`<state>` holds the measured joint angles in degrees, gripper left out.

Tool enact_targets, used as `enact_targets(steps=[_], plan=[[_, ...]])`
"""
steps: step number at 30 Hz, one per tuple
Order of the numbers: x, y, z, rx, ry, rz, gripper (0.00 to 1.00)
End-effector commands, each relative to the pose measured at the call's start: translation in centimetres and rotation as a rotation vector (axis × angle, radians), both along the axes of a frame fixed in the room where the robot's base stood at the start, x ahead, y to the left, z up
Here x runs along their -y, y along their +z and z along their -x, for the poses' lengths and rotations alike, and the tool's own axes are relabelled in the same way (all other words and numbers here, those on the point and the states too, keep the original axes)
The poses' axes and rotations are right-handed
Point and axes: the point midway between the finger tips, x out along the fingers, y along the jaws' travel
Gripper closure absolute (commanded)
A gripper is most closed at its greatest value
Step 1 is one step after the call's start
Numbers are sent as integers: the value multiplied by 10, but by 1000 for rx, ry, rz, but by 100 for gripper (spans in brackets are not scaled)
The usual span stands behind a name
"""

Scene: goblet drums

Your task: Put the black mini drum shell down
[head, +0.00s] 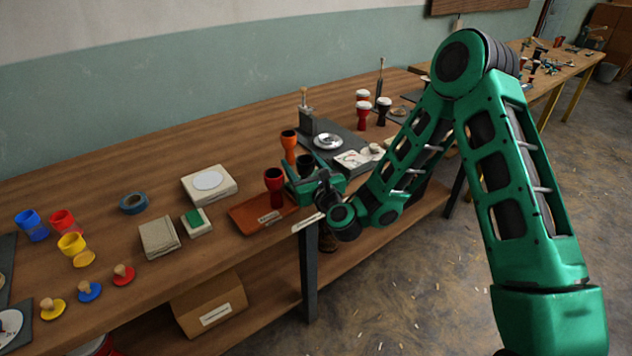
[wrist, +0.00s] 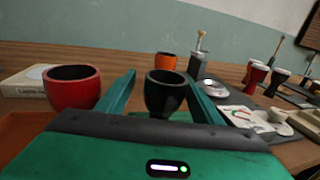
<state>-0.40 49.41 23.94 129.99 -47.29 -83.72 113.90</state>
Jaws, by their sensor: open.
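The black mini drum shell (wrist: 166,95) stands upright between the two green fingers of my gripper (wrist: 162,78) in the wrist view. The fingers are open, with a gap visible on each side of its bowl. Its lower part is hidden behind my gripper's body. In the head view my gripper (head: 314,178) is at the table's front edge, and only the dark top of the black shell (head: 305,159) shows.
An orange shell (head: 289,146) stands behind the black one. A dark board with a round metal plate (head: 328,141) lies behind my gripper. Finished red and black drums (head: 363,112) stand further right. Boxes (head: 209,184) and blue tape (head: 133,203) lie left.

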Motion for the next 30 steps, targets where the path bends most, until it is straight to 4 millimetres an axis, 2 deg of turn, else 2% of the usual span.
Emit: enact_targets(steps=[4,11,20,30], plan=[[4,7,6,10,-4,-3,40],[6,0,20,0,1,4,40],[14,5,34,8,-3,-2,40],[29,4,67,6,-4,-3,40]])
